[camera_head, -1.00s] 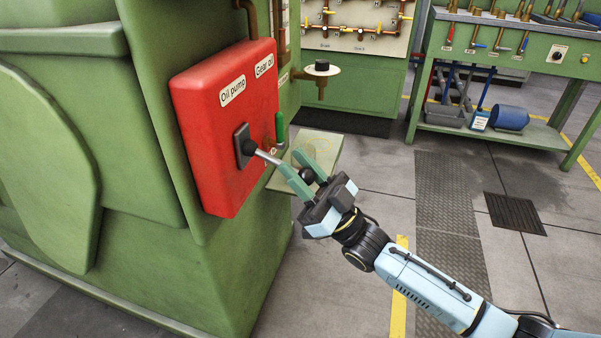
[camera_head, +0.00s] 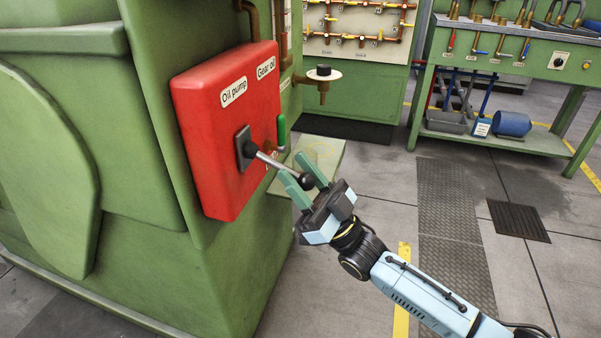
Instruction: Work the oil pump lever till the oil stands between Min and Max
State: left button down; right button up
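The oil pump is a red box (camera_head: 215,150) labelled "Oil pump" and "Gear oil" on the green machine. Its lever (camera_head: 275,163) sticks out from a dark plate (camera_head: 243,148), slanting down to the right to a black ball knob (camera_head: 307,181). My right gripper (camera_head: 295,168) is at the lever's end. Its two green fingers stand apart, and the knob shows between them, fully visible; I cannot tell whether they touch it. No oil level or Min and Max marks can be made out. My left gripper is not in view.
A green-handled part (camera_head: 281,132) is at the box's right edge. A cup-like fitting (camera_head: 319,76) juts from the machine, above a pale green ledge (camera_head: 325,150). A green workbench (camera_head: 545,142) with tools stands back right. The floor right of the machine is open.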

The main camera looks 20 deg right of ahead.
jog(key=shift+o, duration=1.1)
jog(key=shift+r, duration=0.1)
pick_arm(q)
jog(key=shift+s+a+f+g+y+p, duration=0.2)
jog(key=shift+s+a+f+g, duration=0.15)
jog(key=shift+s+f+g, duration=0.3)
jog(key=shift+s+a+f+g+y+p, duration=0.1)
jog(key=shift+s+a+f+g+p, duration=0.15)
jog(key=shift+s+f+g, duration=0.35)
pick_arm(e)
jog(key=v, duration=1.3)
jog(key=shift+s, duration=0.1)
